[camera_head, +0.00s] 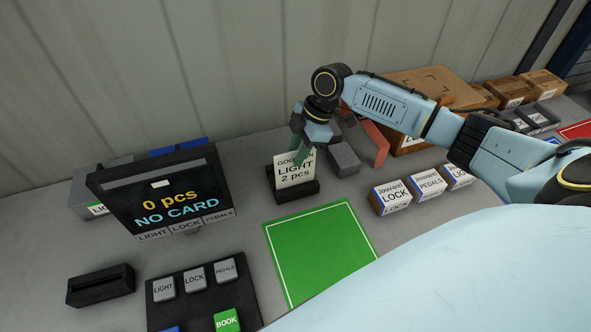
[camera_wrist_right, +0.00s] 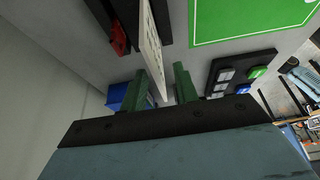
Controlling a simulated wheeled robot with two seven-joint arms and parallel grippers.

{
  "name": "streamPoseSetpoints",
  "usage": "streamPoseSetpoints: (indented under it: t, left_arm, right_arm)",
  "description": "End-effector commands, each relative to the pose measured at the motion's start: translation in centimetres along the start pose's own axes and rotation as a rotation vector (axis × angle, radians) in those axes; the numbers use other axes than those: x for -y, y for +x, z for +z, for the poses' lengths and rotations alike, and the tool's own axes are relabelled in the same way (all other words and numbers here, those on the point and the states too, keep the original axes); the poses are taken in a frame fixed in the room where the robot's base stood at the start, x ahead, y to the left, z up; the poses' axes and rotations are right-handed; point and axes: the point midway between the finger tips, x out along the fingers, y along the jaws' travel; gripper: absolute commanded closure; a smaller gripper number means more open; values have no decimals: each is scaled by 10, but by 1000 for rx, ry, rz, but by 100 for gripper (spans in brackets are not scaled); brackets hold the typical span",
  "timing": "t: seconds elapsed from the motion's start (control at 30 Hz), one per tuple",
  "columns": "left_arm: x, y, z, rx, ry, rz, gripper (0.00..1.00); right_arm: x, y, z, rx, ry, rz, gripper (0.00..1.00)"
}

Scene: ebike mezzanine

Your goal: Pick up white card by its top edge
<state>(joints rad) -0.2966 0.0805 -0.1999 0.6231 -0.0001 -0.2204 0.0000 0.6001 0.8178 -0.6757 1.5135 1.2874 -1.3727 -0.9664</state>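The white card (camera_head: 295,172), reading "LIGHT 2 pcs", stands upright in a black holder (camera_head: 291,192) at the back of the green mat. My right gripper (camera_head: 303,154) is over the card's top edge, pointing down, and hides part of its top line. My left gripper is not in view.
A display (camera_head: 165,200) reading "0 pcs NO CARD" stands left of the card. A button panel (camera_head: 203,292) and an empty black slot block (camera_head: 100,286) are in front. The green mat (camera_head: 320,250) is clear. Labelled boxes (camera_head: 427,187) and a grey block (camera_head: 343,158) are to the right.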

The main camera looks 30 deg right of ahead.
Motion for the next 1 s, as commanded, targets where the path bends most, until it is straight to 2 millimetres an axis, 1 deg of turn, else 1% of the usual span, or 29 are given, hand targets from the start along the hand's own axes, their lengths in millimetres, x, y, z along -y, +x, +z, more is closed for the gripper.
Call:
streamPoseSetpoints:
  t: [0.03, 0.1, 0.23, 1.0]
  left_arm:
    - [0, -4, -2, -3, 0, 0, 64]
    - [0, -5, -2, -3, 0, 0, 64]
    - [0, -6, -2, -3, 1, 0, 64]
    - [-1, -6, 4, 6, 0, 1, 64]
  right_arm:
    - [-1, 8, -1, -1, 2, -4, 70]
    - [-2, 18, 0, -2, 1, -2, 70]
    - [-2, 31, 0, 0, 0, -1, 70]
    - [-2, 37, 2, 0, 0, -1, 70]
